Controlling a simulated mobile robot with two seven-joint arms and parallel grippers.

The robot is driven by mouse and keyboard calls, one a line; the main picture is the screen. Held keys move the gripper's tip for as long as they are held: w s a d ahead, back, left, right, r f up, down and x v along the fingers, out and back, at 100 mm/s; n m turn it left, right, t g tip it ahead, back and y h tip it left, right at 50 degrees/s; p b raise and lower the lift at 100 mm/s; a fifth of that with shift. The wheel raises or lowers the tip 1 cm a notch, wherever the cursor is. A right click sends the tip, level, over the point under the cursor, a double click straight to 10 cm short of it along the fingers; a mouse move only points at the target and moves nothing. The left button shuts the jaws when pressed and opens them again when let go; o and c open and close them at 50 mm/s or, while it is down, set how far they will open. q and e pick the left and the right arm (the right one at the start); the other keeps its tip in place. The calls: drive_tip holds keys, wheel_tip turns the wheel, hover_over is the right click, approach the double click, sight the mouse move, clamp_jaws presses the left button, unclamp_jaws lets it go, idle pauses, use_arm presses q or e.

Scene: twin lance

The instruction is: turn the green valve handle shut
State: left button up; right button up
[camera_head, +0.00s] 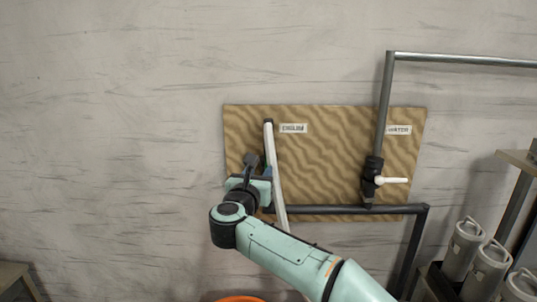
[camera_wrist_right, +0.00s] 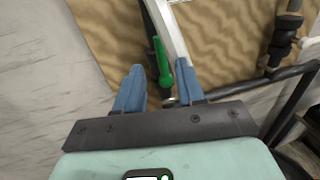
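The green valve handle (camera_wrist_right: 162,62) shows in the right wrist view, a slim lever lying roughly along the pipe beside a white pipe (camera_wrist_right: 174,40). In the head view my arm and gripper hide it. My right gripper (camera_wrist_right: 158,80) is open, its two blue fingers apart on either side of the handle's lower end. I cannot tell whether either finger touches it. In the head view the right gripper (camera_head: 257,164) is up against the patterned board (camera_head: 325,165), left of the white pipe (camera_head: 275,160). My left gripper is not in view.
A second valve (camera_head: 371,175) with a white handle (camera_head: 393,180) sits on the dark pipe at right, under a label (camera_head: 398,130). A dark horizontal pipe (camera_head: 340,209) crosses the board's lower edge. Light canisters (camera_head: 490,260) stand lower right. The wall at left is clear.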

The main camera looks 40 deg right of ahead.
sight(267, 159)
drive_tip(key=p+x, duration=0.3)
drive_tip(key=x, duration=0.6)
drive_tip(key=shift+w+d+r, duration=0.1)
drive_tip(key=shift+w+d, duration=0.15)
drive_tip(key=shift+w, duration=0.05)
drive_tip(key=shift+w+d, duration=0.2)
drive_tip(key=shift+d, duration=0.05)
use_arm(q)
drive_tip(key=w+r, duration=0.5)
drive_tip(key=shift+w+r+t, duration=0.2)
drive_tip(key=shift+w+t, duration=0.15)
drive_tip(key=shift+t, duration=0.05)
use_arm(e)
drive_tip(key=shift+s, duration=0.1)
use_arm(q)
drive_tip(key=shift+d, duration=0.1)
use_arm(e)
drive_tip(key=shift+c, duration=0.4)
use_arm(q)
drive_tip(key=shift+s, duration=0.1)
use_arm(e)
clamp_jaws()
